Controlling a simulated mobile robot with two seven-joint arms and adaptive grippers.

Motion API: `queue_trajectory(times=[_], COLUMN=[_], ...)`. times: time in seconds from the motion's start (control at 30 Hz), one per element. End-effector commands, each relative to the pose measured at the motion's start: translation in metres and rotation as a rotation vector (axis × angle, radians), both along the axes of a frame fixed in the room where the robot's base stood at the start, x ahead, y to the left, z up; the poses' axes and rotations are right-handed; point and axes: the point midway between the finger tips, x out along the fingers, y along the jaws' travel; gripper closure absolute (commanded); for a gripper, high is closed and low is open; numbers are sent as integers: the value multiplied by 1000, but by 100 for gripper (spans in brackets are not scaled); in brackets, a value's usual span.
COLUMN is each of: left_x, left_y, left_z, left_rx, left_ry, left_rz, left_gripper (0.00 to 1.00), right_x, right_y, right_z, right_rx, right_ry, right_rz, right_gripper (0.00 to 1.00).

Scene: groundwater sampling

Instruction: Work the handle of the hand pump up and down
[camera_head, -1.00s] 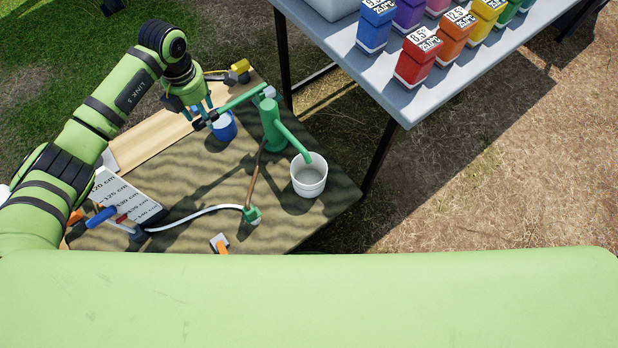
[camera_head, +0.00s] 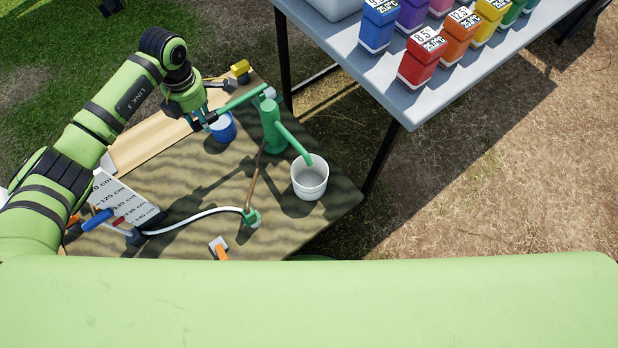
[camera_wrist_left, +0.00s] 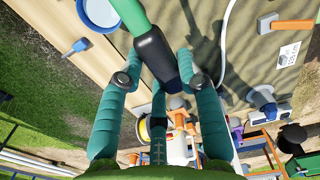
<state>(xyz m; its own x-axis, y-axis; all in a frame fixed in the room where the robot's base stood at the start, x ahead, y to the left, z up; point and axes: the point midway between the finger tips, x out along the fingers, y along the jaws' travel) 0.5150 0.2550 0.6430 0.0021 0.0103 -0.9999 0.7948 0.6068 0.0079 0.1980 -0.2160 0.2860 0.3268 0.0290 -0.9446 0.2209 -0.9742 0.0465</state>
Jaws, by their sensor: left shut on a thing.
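The green hand pump (camera_head: 271,124) stands on the wooden table, with its spout over a white bucket (camera_head: 309,178). Its green handle (camera_head: 238,103) reaches out to the left and ends in a dark grip. My left gripper (camera_head: 205,118) is shut on the handle's dark grip. The left wrist view shows the dark grip (camera_wrist_left: 157,55) between the teal fingers of the left gripper (camera_wrist_left: 158,85). A blue cup (camera_head: 222,130) stands on the table just below the handle. My right gripper is in neither view.
A white hose (camera_head: 195,217) runs from the green fitting (camera_head: 251,217) to the left. A scale board (camera_head: 122,207) lies at the left. A grey table (camera_head: 410,105) with several coloured bottles, such as the red one (camera_head: 421,62), stands at the upper right.

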Motion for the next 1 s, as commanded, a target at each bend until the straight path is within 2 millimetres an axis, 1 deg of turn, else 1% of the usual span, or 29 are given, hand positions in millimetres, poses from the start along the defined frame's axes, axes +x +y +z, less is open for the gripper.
queue_trajectory(times=[0.03,0.13,0.2,0.27,0.3,0.37,0.4,0.47,0.5,0.57,0.67,1.0], left_x=[-3,1,5,8,10,13,14,17,19,19,22,25], left_y=[-12,-16,-20,-23,-25,-28,-30,-33,-35,-37,-40,-45], left_z=[-1,9,21,27,34,39,46,50,57,67,78,92], left_rx=[-19,20,77,124,159,206,240,289,322,357,409,498], left_ry=[11,39,76,114,136,172,195,232,254,287,324,399], left_rz=[-14,-17,-16,-16,-14,-14,-12,-12,-11,-10,-9,-8], left_gripper=[88,88,88,88,88,88,87,88,88,88,88,88], right_x=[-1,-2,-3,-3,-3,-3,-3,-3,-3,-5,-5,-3], right_y=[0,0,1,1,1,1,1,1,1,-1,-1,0], right_z=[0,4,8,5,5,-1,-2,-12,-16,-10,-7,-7], right_rx=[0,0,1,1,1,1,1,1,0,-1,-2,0], right_ry=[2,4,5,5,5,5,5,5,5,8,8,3], right_rz=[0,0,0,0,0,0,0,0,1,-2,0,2], right_gripper=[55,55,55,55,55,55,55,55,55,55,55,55])
